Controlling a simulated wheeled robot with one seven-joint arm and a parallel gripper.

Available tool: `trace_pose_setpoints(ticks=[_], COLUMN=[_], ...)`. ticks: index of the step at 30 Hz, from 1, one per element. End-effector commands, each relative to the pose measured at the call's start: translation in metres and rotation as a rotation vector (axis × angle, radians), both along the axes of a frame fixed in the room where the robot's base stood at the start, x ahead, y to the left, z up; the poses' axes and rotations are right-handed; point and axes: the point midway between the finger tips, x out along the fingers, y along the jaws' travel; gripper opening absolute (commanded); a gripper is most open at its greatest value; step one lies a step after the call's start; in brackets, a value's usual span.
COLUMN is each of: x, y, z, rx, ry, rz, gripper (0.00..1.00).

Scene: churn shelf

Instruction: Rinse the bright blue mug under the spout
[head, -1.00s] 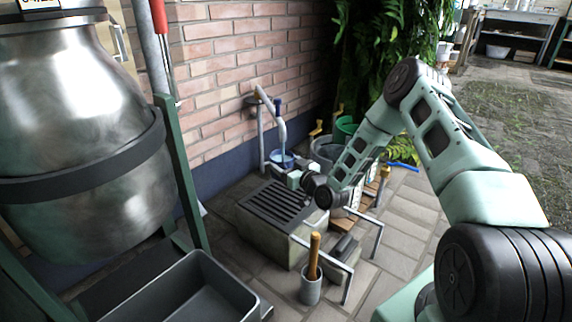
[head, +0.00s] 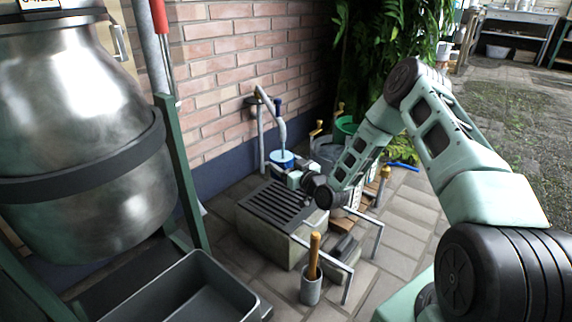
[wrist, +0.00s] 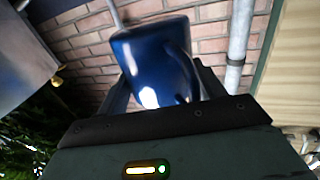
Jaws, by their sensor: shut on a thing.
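The bright blue mug (head: 282,156) is just below the end of the bent grey spout (head: 281,128), close to the brick wall in the head view. It fills the upper middle of the wrist view (wrist: 152,62), glossy dark blue and tilted in that picture. My gripper (wrist: 158,88) is shut on the mug, with a dark finger on each side of it. In the head view my wrist reaches the mug from the right. Whether water is running is not clear.
A slotted drain grate (head: 280,204) on a stone block lies in front of the spout. A grey cup with a wooden-handled tool (head: 312,284) and metal rails stand near it. A grey bucket (head: 326,150) and a green bucket (head: 347,126) are behind. A steel churn (head: 80,130) stands left.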

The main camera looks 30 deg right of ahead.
Motion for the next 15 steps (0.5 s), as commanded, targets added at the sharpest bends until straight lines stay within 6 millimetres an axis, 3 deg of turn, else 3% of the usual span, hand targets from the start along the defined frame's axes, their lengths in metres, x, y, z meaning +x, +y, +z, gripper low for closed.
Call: trace_pose_setpoints(ticks=[8, 15], x=[-0.001, -0.018], y=[0.0, -0.007], z=[0.002, 0.006], rx=[0.0, 0.0], ry=[-0.002, -0.001], rz=[0.0, 0.0], gripper=[0.41, 0.41])
